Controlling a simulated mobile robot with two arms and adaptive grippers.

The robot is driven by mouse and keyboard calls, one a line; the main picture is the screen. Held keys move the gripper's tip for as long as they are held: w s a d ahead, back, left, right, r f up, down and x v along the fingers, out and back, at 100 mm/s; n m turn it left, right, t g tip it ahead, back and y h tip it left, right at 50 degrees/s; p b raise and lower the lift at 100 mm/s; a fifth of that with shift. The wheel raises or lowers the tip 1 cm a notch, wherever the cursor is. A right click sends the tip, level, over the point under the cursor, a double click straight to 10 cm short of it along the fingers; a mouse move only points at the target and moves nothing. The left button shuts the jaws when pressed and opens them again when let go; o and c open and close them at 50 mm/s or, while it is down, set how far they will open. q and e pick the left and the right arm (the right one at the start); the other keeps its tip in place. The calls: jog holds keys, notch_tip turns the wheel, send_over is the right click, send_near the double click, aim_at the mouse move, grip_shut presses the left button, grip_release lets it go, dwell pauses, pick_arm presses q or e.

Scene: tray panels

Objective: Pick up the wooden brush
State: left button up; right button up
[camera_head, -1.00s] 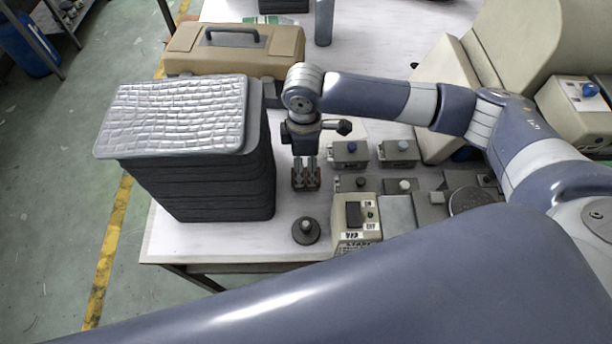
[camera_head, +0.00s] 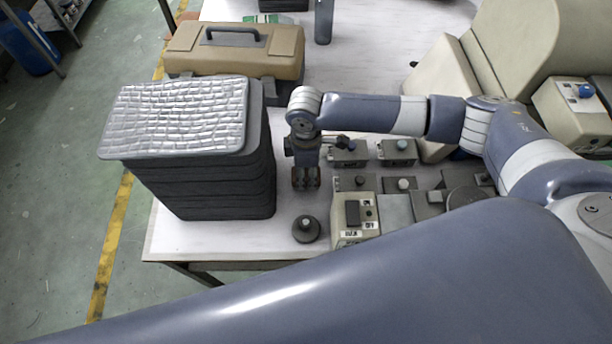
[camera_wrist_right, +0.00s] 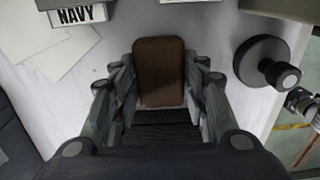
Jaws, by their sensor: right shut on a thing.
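The wooden brush (camera_wrist_right: 160,75) is a brown block with rounded corners, seen in the right wrist view between the fingers of my right gripper (camera_wrist_right: 159,95). Dark ridged lines, perhaps bristles, show at its near end. In the head view my right gripper (camera_head: 306,180) points down at the table, between the dark stack and the switch boxes. It is shut on the brush, which is mostly hidden by the fingers there. I cannot tell whether the brush touches the table. My left gripper is not in view.
A tall dark stack with a quilted silver top (camera_head: 180,115) stands left of the gripper. A round black knob (camera_head: 306,229) is in front, near the table edge. Switch boxes (camera_head: 397,152) crowd the right. A tan toolbox (camera_head: 232,50) is behind.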

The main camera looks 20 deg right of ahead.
aim_at(306, 173)
notch_tip(306, 173, up, 10)
jog(key=b, duration=0.1)
dwell(0.5)
